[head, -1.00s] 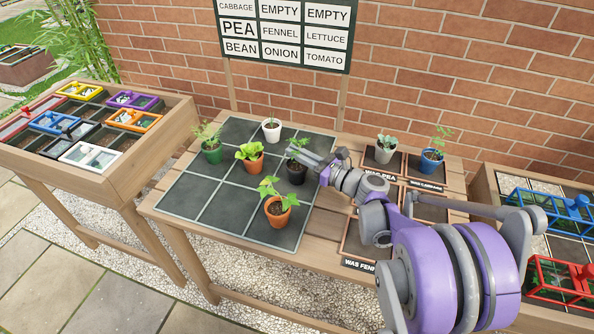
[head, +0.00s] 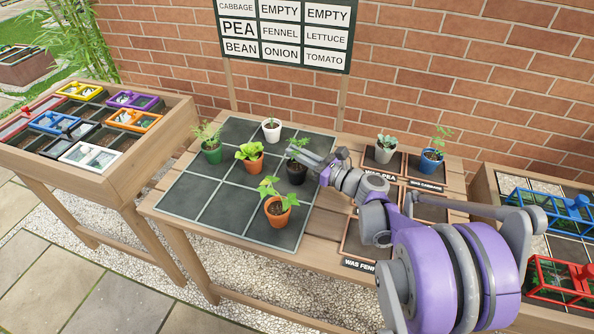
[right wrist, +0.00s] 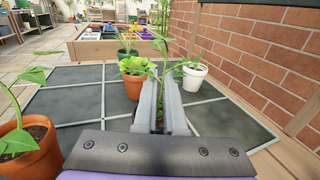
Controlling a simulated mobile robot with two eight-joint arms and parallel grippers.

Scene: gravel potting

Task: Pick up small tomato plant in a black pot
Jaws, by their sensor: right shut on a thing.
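The small tomato plant in a black pot (head: 296,174) stands on the dark grid mat (head: 225,199) on the wooden table. My right gripper (head: 306,157) reaches it from the right, at the level of the plant's stem above the pot. In the right wrist view the green stem (right wrist: 163,70) rises between the two grey fingers of my right gripper (right wrist: 161,85), which are shut on the plant. The left gripper is in neither view.
An orange pot with a leafy plant (head: 279,210) stands close in front, another orange pot (head: 251,162) to the left. A white pot (head: 271,130) and a green pot (head: 211,153) stand behind. A grey pot (head: 384,154) and a blue pot (head: 431,163) stand right.

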